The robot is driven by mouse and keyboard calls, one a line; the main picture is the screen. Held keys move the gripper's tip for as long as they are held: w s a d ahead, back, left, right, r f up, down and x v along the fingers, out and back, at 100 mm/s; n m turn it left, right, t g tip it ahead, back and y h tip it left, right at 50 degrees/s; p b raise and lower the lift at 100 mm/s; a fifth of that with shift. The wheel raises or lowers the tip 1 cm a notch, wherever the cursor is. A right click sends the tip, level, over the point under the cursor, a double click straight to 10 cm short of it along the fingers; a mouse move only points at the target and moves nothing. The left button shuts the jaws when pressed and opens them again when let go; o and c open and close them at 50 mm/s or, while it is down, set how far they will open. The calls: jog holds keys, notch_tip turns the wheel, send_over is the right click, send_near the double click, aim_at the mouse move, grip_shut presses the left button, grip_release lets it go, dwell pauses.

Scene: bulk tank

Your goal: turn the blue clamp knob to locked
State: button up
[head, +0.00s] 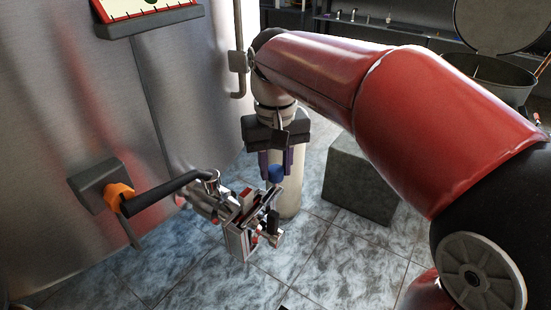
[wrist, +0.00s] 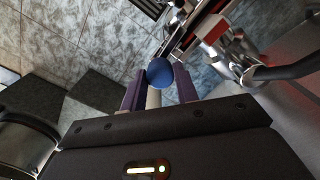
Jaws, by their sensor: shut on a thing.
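The blue clamp knob (head: 277,174) is a small round ball beside the metal fitting (head: 237,232) at the lower front of the tank. My gripper (head: 275,168) points down at it, with one purple finger on each side. In the wrist view the blue knob (wrist: 160,72) sits between the fingertips of my gripper (wrist: 159,80), which is shut on it. The fingers hide parts of the knob's sides. No locked or unlocked mark can be made out, so I cannot tell its setting.
The steel tank wall (head: 75,85) fills the left, with a black lever (head: 165,190) and orange collar (head: 118,196) near the fitting. A pale post (head: 291,195) stands behind my gripper. A grey block (head: 360,182) lies right of it. Tiled floor (head: 330,270) is open in front.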

aim_at(276, 168)
jog(key=shift+m, duration=0.6)
jog(key=o, duration=1)
notch_tip(276, 168, up, 8)
jog(key=shift+f+p, duration=0.1)
jog(key=shift+p, duration=0.65)
